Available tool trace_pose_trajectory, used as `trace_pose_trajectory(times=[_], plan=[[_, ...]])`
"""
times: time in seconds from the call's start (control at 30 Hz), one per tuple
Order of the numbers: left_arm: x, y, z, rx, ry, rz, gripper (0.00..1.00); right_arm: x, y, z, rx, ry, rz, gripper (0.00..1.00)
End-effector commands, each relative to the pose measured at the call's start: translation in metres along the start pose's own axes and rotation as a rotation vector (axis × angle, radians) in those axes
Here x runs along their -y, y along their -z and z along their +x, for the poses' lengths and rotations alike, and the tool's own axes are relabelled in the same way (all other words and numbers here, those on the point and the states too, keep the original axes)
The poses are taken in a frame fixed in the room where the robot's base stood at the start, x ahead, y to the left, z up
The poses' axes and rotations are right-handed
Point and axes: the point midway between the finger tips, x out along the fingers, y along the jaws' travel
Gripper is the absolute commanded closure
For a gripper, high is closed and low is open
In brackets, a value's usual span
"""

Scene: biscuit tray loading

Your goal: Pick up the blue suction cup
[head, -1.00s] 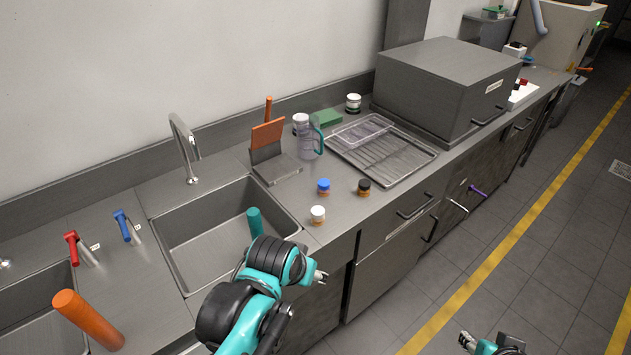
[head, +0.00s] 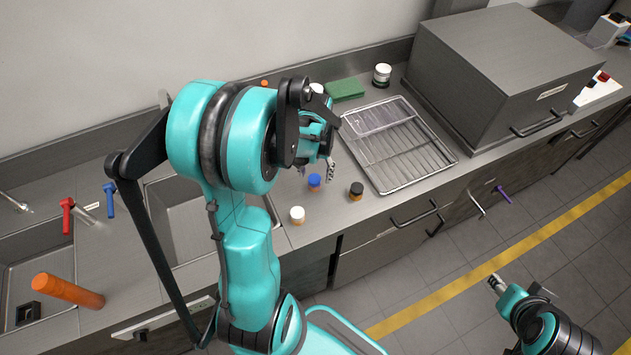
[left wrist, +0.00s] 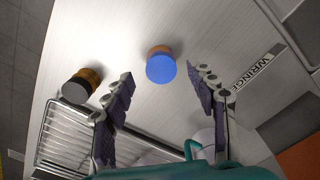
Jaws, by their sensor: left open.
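The blue suction cup (head: 314,181) stands on the counter with its blue top up and a brown-orange base. In the left wrist view the blue cup (left wrist: 161,68) lies ahead of and between the fingertips, apart from them. My left gripper (head: 318,172) hangs over the counter just behind the cup in the head view. In the left wrist view its two fingers (left wrist: 160,82) are spread and empty. My right gripper (head: 495,284) is over the floor at the lower right, away from the counter; its jaw state is too small to tell.
A black-topped cup (head: 356,190) and a white-topped cup (head: 297,214) stand on either side. A wire rack tray (head: 435,165) lies behind right, and a green block (head: 345,90) is at the back. A grey box (head: 500,60) stands farther right. My left arm hides much of the sink.

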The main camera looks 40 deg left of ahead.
Motion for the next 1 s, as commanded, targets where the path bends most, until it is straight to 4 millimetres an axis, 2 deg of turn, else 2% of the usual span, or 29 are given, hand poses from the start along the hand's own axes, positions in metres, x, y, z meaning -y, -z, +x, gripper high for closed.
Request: trace_pose_trajectory(times=[0.1, 0.23, 0.53, 0.57, 0.7, 1.0], plan=[[0.002, -0.002, 0.022, -0.001, 0.000, 0.000, 0.43, 0.000, -0.006, 0.008, 0.000, 0.000, 0.000, 0.60], [0.002, -0.002, 0.038, -0.001, 0.000, 0.001, 0.43, 0.000, -0.008, 0.012, 0.000, 0.000, 0.000, 0.60], [0.002, -0.002, 0.043, -0.001, 0.000, 0.001, 0.43, 0.000, -0.008, 0.012, 0.000, 0.000, 0.000, 0.60], [0.002, -0.002, 0.042, -0.001, 0.000, 0.001, 0.48, 0.000, -0.008, 0.012, 0.000, 0.000, 0.000, 0.60], [0.002, -0.002, 0.042, -0.001, 0.000, 0.001, 0.85, 0.000, -0.008, 0.012, 0.000, 0.000, 0.000, 0.60], [0.002, -0.003, 0.042, -0.001, 0.000, 0.001, 0.86, 0.000, -0.008, 0.012, 0.000, 0.000, 0.000, 0.60]])
